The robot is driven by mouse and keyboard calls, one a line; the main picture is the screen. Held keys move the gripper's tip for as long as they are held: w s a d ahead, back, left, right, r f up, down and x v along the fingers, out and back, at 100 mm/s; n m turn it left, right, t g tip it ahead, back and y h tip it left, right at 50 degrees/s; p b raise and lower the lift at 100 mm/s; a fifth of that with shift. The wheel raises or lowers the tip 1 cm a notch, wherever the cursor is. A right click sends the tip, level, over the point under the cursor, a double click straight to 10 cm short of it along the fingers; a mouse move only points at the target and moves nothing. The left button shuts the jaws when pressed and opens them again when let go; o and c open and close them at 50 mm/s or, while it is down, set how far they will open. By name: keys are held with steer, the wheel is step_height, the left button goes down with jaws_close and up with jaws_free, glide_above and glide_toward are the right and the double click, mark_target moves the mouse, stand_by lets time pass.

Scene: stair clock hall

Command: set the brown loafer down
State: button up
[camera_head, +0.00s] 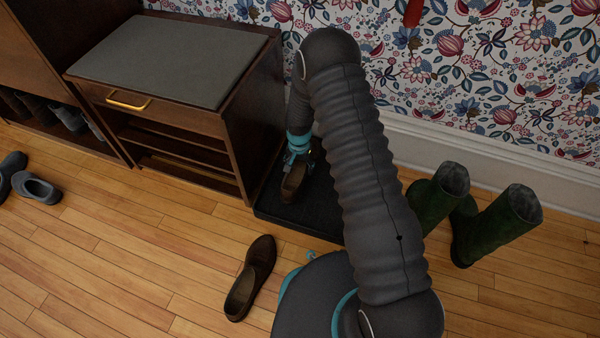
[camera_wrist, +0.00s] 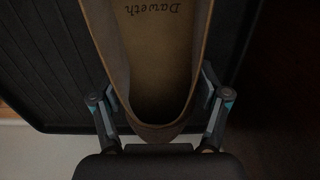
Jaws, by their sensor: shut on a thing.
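A brown loafer (camera_head: 292,182) is in my gripper (camera_head: 298,160), over the black boot tray (camera_head: 315,208) beside the bench. In the wrist view the loafer (camera_wrist: 150,125) shows its heel end and an insole with the word "Daweth". My gripper's fingers (camera_wrist: 158,100) are on both sides of its heel. The ribbed tray (camera_wrist: 40,75) lies beneath it. I cannot tell whether the sole touches the tray. A second brown loafer (camera_head: 251,277) lies on the wood floor, left of my base.
A dark wood bench (camera_head: 243,130) with a grey top stands left of the tray. Green boots (camera_head: 495,225) stand to the right by the wall. Grey clogs (camera_head: 38,188) lie at far left. The floor (camera_head: 130,250) before the bench is clear.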

mark_target(299, 169)
steer(key=shift+f, duration=1.85)
steer(key=shift+b, duration=0.3)
steer(key=o, duration=1.8)
steer(key=shift+c, duration=0.2)
